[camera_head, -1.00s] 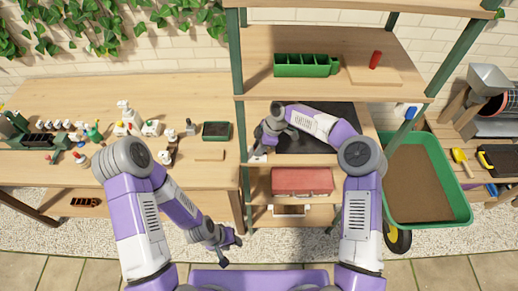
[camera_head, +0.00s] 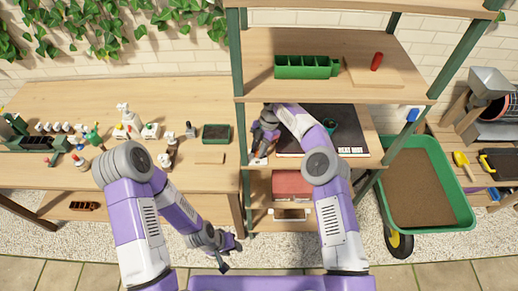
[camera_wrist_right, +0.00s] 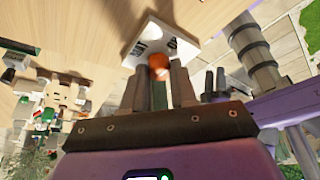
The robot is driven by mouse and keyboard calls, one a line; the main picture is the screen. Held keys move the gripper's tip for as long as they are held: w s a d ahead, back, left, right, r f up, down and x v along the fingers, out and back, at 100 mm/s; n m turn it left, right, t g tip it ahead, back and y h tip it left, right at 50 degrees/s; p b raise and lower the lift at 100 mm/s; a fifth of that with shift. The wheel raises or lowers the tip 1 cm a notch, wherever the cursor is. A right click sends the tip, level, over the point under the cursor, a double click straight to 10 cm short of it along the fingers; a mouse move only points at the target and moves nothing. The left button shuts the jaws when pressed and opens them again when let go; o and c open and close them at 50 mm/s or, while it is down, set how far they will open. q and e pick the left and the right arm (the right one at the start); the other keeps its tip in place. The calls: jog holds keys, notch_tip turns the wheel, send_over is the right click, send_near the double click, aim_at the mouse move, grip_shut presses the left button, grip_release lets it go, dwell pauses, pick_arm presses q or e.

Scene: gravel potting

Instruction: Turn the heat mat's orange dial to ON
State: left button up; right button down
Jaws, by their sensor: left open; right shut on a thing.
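The black heat mat (camera_head: 350,125) lies on the middle shelf, partly hidden by my right arm. Its white control box (camera_head: 258,160) sits at the shelf's left front corner; the wrist view shows it too (camera_wrist_right: 180,45), with dark markings. The orange dial (camera_wrist_right: 158,64) stands out from the box between my right fingertips. My right gripper (camera_wrist_right: 160,80) is shut on the dial; in the head view it (camera_head: 262,148) is at the left end of the shelf. I cannot read the dial's setting. My left gripper (camera_head: 230,250) is open and empty, low in front of the bench.
A green shelf post (camera_head: 240,110) stands close beside my right gripper. The upper shelf holds a green planter (camera_head: 305,67). A red box (camera_head: 292,185) is on the shelf below. Small pots and figures crowd the left bench (camera_head: 60,95). A green wheelbarrow (camera_head: 430,185) is at right.

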dwell(0.5)
jog(key=c, duration=1.2)
grip_release()
